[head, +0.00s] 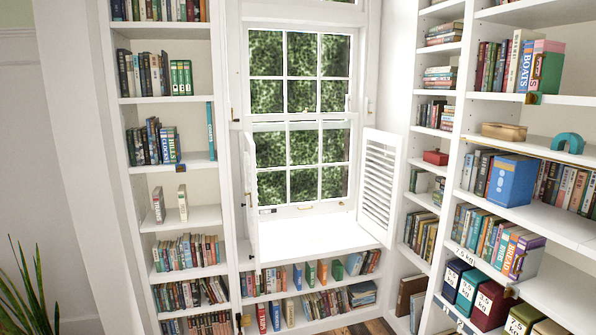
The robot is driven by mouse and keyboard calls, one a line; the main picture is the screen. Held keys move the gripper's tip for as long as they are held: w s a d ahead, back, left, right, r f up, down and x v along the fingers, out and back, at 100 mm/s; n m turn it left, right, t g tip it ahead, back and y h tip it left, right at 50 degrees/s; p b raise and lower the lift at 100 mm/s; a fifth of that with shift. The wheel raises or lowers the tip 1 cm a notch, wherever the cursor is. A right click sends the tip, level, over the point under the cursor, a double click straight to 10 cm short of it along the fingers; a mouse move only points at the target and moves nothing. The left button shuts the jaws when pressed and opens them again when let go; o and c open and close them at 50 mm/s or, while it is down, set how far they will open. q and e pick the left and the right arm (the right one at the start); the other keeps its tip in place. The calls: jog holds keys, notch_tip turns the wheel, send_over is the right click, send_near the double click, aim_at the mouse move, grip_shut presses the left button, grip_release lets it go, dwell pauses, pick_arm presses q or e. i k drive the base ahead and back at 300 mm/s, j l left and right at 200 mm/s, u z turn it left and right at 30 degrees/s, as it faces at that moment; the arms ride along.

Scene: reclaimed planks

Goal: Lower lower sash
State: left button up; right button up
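The white sash window (301,117) stands at the back centre, with dark green foliage behind its panes. Its lower sash (302,168) has two rows of panes and a white bottom rail (300,208) close above the sill (315,236). I cannot tell whether a small gap is left under the rail. Small fittings show on the rail. The upper sash (302,77) sits above it. Neither of my grippers is in view.
A louvred shutter (379,187) stands open right of the window, another shutter (250,192) edge-on at left. Bookshelves (166,101) flank the window, and a low shelf (310,300) with books lies under the sill. A plant (28,295) is at lower left.

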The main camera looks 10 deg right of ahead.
aim_at(289, 211)
jog(key=i+l+z, duration=0.2)
jog(key=i, duration=0.3)
jog(key=i+l+z, duration=0.2)
jog(key=i, duration=2.2)
jog(key=j+u, duration=0.05)
jog(key=j, duration=0.05)
